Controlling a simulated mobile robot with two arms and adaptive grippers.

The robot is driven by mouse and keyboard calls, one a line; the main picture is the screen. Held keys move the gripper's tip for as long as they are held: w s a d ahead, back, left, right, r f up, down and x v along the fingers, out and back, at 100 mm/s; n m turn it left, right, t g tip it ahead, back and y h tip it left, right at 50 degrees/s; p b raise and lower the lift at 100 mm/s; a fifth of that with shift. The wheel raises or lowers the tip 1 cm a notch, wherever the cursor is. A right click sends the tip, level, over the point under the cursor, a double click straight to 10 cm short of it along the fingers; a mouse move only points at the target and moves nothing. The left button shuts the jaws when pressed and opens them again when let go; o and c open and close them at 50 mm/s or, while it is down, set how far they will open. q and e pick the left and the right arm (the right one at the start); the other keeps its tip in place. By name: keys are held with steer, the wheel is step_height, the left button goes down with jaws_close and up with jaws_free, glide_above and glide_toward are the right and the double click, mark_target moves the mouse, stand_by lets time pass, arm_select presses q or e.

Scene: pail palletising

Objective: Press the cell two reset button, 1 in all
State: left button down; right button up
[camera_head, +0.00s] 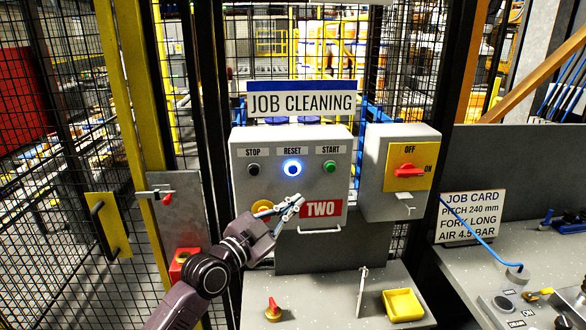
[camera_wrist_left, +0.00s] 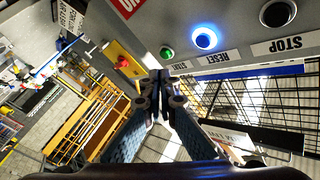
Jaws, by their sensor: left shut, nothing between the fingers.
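The reset button (camera_head: 292,168) glows blue on the grey control box (camera_head: 240,150) marked TWO, between the black stop button (camera_head: 253,169) and the green start button (camera_head: 329,167). My left gripper (camera_head: 298,203) is shut and empty, in front of the box's lower part, below the reset button and beside the red TWO label (camera_head: 321,209). It covers part of a yellow round control (camera_head: 261,208). In the left wrist view the lit reset button (camera_wrist_left: 204,38) lies above and right of the shut fingertips (camera_wrist_left: 158,76), apart from them. My right gripper is not in view.
A switch box (camera_head: 385,150) with a red rotary switch stands right of the panel. A shelf below holds a red knob (camera_head: 273,309) and a yellow tray (camera_head: 403,305). Mesh fencing (camera_head: 60,180) stands at left. A job card (camera_head: 470,216) stands on the right bench.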

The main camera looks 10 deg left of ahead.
mark_target(293, 169)
arm_select(q)
steer(key=r, duration=0.2)
steer(key=shift+s+d+r+m+h, duration=0.2)
steer(key=shift+r+m+h, duration=0.1)
steer(key=shift+r, duration=0.1)
steer(key=shift+w, duration=0.15)
steer(key=w+b, duration=0.2)
steer(key=b, duration=0.1)
steer(key=w+a+b, duration=0.1)
steer(key=w+b, duration=0.2)
steer(key=w+a+b, duration=0.1)
steer(key=w+b, duration=0.2)
steer(key=shift+w+a, duration=0.15)
steer(key=shift+w, duration=0.05)
stand_by(1.1)
